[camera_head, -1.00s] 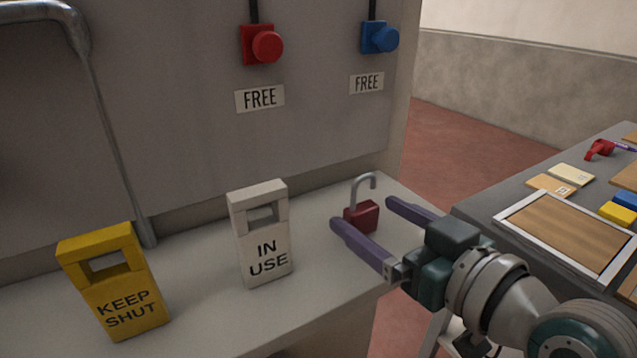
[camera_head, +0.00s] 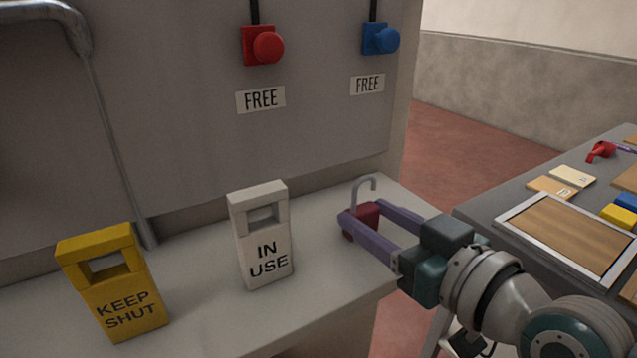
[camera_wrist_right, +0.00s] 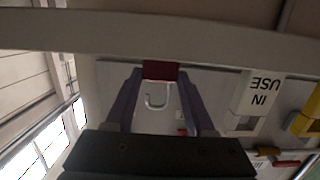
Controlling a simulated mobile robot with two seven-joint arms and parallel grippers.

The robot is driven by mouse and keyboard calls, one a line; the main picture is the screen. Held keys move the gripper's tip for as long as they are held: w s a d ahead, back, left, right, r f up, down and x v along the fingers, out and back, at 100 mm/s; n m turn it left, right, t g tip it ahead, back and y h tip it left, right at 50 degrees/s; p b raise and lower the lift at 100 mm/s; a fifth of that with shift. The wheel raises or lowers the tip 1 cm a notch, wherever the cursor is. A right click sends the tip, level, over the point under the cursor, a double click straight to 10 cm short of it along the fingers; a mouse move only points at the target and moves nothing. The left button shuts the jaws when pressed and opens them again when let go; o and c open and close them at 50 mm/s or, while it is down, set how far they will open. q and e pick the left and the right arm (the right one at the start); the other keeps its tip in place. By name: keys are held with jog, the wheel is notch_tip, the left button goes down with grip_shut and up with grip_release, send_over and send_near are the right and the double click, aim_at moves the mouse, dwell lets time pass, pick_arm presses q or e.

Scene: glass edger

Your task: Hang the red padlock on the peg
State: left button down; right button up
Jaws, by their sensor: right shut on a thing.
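The red padlock (camera_head: 362,221) stands upright on the pale ledge, its grey shackle open and pointing up. My right gripper (camera_head: 361,216) has its purple fingers on either side of the padlock's body and is shut on it. In the right wrist view the padlock (camera_wrist_right: 160,70) sits between the fingertips of the right gripper (camera_wrist_right: 160,76). The red peg (camera_head: 266,47) and the blue peg (camera_head: 386,39) stick out of the grey panel above, each over a FREE label. My left gripper is not in view.
A white IN USE tag (camera_head: 262,240) and a yellow KEEP SHUT tag (camera_head: 115,285) stand on the ledge (camera_head: 205,300) left of the padlock. A grey pipe (camera_head: 115,150) runs down the panel. A table (camera_head: 487,204) with a framed board and small items stands at the right.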

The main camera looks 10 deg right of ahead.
grip_shut()
jog(key=shift+r, duration=0.1)
jog(key=shift+r, duration=0.25)
notch_tip(320, 180, up, 19)
jog(key=p, duration=0.7)
jog(key=shift+r, duration=0.2)
